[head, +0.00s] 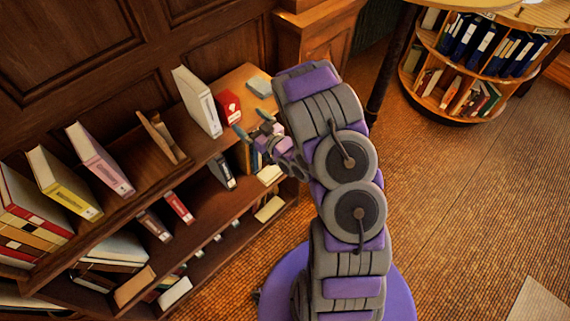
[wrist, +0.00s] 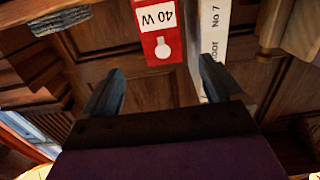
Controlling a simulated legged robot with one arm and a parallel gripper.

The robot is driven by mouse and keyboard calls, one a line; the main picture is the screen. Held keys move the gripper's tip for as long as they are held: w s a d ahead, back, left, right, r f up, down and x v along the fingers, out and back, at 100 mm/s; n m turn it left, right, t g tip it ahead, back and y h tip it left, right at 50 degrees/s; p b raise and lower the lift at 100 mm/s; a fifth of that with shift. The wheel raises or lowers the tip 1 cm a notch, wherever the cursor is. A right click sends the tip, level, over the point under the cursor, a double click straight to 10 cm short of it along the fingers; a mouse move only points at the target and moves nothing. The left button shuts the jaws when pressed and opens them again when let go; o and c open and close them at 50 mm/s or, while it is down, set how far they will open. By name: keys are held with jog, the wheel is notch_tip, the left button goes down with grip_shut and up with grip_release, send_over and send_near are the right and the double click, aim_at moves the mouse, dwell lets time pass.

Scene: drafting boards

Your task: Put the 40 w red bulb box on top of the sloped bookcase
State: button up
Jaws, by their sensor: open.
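The red bulb box (head: 229,107) stands on the top board of the wooden bookcase (head: 130,152), just right of a tall white binder (head: 198,102). In the wrist view the red box (wrist: 158,32) shows a white "40 W" label and a bulb picture, both upside down. My gripper (head: 252,124) is open and empty, at the bookcase's front edge, to the right of and in front of the box. In the wrist view the box lies beyond my open fingertips (wrist: 160,82), not between them.
The white binder (wrist: 211,40) is close beside the box. Several books, including a pink one (head: 100,160) and a yellow one (head: 64,184), stand along the top. A round bookcase (head: 478,55) stands at the back right.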

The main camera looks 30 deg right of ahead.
jog(key=s+d+r+m+g+h, duration=0.2)
jog(key=s+d+r+g+h, duration=0.5)
jog(key=s+r+g+h, duration=0.15)
jog(key=s+a+r+g+y, duration=0.1)
jog(key=s+a+r+g, duration=0.2)
jog(key=s, duration=0.8)
jog(key=s+a+r+m+g+y, duration=0.1)
jog(key=s+a+r+g, duration=0.3)
jog(key=s, duration=0.7)
jog(key=s+a+r+g+y, duration=0.1)
jog(key=s+a+r+g, duration=0.2)
jog(key=s, duration=0.8)
jog(key=shift+a+r+m, duration=0.3)
jog(key=shift+a, duration=0.2)
notch_tip(320, 180, down, 4)
jog(key=b, duration=0.4)
